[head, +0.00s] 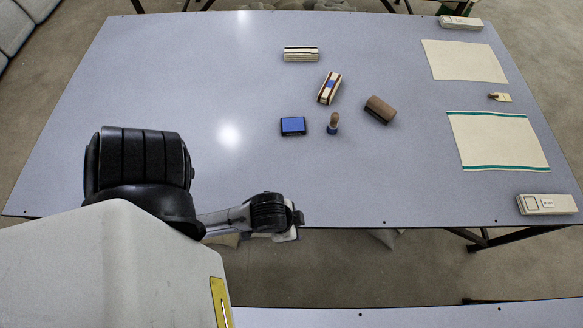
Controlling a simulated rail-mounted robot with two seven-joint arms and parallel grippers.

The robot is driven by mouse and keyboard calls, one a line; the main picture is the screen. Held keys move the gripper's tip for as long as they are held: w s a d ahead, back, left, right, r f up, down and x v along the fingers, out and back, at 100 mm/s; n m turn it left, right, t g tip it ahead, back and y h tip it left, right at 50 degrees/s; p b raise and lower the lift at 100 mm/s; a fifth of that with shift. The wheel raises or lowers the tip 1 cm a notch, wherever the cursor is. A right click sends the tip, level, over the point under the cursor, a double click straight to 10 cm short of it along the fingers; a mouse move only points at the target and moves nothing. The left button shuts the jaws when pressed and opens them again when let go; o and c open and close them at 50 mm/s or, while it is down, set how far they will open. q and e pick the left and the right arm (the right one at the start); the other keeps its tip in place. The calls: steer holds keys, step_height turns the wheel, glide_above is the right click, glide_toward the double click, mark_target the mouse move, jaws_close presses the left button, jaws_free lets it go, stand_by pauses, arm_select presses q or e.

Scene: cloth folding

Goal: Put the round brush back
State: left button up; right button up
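My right gripper is not in view.
Two cream cloths (464,61) (497,141), a small tagged piece (501,97) and white boxes (547,204) (460,23) are at right. The table's left half (170,80) is clear.

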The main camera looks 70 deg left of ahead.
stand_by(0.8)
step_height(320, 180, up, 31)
steer(key=p, duration=3.1)
